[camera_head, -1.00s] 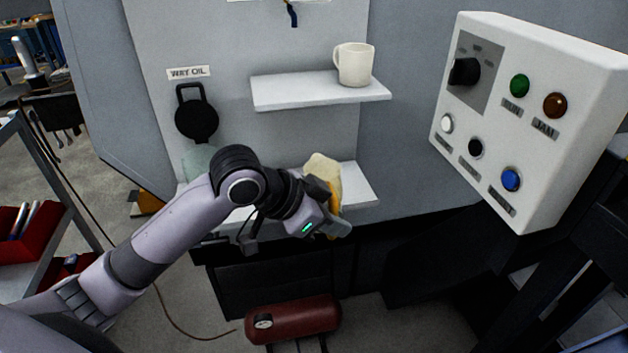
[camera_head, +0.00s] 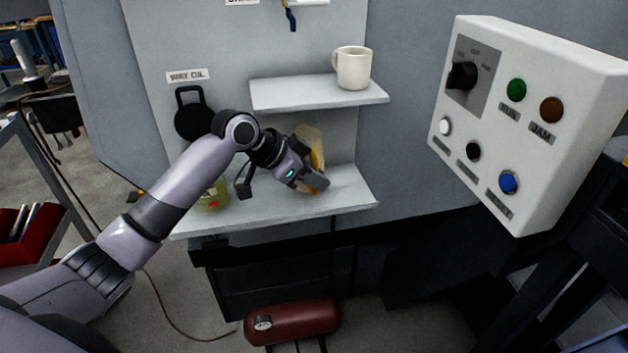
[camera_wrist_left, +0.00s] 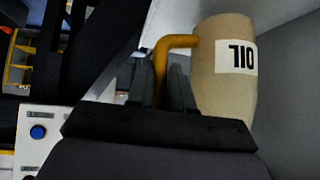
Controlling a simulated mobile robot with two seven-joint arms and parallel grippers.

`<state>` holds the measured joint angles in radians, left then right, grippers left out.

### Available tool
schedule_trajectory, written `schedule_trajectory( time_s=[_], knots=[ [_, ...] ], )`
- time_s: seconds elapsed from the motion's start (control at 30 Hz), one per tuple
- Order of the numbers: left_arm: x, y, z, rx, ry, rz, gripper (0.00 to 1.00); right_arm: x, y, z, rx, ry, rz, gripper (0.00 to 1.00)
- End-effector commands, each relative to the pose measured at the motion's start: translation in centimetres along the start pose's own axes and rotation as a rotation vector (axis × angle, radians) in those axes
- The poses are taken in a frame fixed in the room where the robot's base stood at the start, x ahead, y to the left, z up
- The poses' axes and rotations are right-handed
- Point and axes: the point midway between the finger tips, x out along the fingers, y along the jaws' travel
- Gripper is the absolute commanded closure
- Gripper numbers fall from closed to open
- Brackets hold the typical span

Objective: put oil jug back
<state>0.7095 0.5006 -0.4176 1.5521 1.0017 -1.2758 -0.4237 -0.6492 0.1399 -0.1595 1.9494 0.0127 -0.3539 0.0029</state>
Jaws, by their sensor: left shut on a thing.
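The oil jug (camera_head: 308,134) is beige with a yellow handle, partly hidden behind my left gripper in the head view. In the left wrist view the jug (camera_wrist_left: 222,95) shows its black-on-white OIL label, upside down in the picture. My left gripper (camera_head: 314,183) is shut on the yellow handle, which runs between its fingers in the wrist view. The jug is at the lower shelf (camera_head: 345,190), against the grey panel behind. I cannot tell whether its base touches the shelf. My right gripper is not in view.
A greenish jar (camera_head: 212,196) stands on the lower shelf behind my left arm. A white mug (camera_head: 353,68) sits on the upper shelf (camera_head: 318,95). A black round holder (camera_head: 195,118) hangs under the WAY OIL label. A button panel (camera_head: 540,115) is at the right.

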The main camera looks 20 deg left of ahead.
Motion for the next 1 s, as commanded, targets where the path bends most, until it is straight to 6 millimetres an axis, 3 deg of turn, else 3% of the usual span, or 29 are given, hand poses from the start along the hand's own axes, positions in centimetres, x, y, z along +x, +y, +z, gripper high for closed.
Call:
schedule_trajectory(
  time_s=[0.4,0.43,0.5,0.83,1.0],
  knots=[
    [1.1,-0.1,1.0,0.0,0.002,0.0,1.0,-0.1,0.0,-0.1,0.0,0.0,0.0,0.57],
    [1.1,-0.1,1.1,-0.001,0.0,0.001,0.76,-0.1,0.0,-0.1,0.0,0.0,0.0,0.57],
    [1.1,-0.1,1.1,-0.001,-0.001,0.001,0.54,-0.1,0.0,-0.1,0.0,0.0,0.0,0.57],
    [0.9,-0.1,1.1,0.0,-0.001,0.0,0.54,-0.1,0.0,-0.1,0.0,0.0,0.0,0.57],
    [-1.0,-0.2,1.1,0.0,0.0,-0.003,0.54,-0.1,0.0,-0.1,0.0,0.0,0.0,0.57]
  ],
)
